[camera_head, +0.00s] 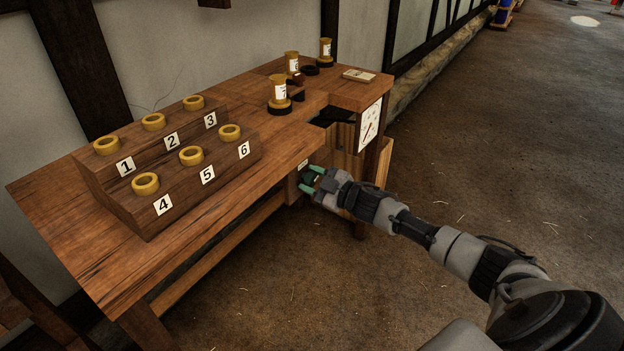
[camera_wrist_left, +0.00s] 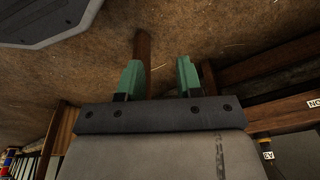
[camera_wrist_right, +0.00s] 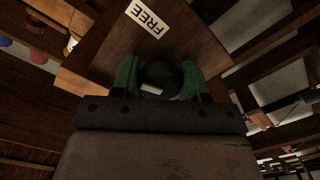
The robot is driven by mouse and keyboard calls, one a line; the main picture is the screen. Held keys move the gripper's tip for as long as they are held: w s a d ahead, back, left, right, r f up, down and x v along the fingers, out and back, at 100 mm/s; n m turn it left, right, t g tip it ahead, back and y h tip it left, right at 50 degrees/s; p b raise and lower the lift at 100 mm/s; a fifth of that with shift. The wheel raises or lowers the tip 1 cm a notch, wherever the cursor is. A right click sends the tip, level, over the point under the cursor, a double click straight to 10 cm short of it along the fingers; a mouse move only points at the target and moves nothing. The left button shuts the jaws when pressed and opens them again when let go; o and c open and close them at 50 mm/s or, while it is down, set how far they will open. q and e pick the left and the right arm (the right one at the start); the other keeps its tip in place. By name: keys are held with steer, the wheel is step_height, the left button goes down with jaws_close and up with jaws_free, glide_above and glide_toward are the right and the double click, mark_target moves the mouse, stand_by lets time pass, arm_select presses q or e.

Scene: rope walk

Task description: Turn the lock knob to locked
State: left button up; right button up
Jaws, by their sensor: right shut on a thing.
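The lock knob (camera_wrist_right: 160,76) is dark and round, with a pale mark on it, on a wooden panel under the workbench. A white label reading FREE (camera_wrist_right: 147,20) is on that panel, upside down in the right wrist view. My right gripper (camera_wrist_right: 158,82) has its green fingers on either side of the knob and is shut on it. In the head view, my right gripper (camera_head: 317,181) is at the panel below the bench's front edge, largely hiding the knob. My left gripper (camera_wrist_left: 160,76) is open, its fingers apart with nothing between them; it is outside the head view.
The wooden workbench (camera_head: 75,235) carries a stepped block with yellow rings (camera_head: 146,183) by numbers 1 to 6. Labelled yellow spools (camera_head: 279,91) stand at the back. A white dial (camera_head: 369,123) hangs at the bench's right end. The floor to the right (camera_head: 470,150) is open.

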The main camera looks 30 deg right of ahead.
steer(key=n, duration=0.4)
steer(key=shift+n, duration=0.3)
steer(key=shift+n+b, duration=0.3)
steer(key=shift+n, duration=0.2)
steer(key=n+b, duration=0.1)
steer(key=n, duration=0.2)
steer(key=shift+n, duration=0.3)
steer(key=n+b, duration=0.1)
steer(key=n, duration=0.2)
steer(key=shift+n, duration=0.4)
arm_select(q)
step_height(320, 180, up, 10)
steer(key=w, duration=0.2)
steer(key=shift+w+r+t+b, duration=0.15)
steer(key=shift+r+t+b, duration=0.05)
steer(key=shift+t+b, duration=0.15)
arm_select(e)
steer(key=shift+n, duration=0.9)
arm_select(q)
steer(key=shift+d, duration=0.1)
arm_select(e)
steer(key=o, duration=0.9)
steer(key=shift+r, duration=0.1)
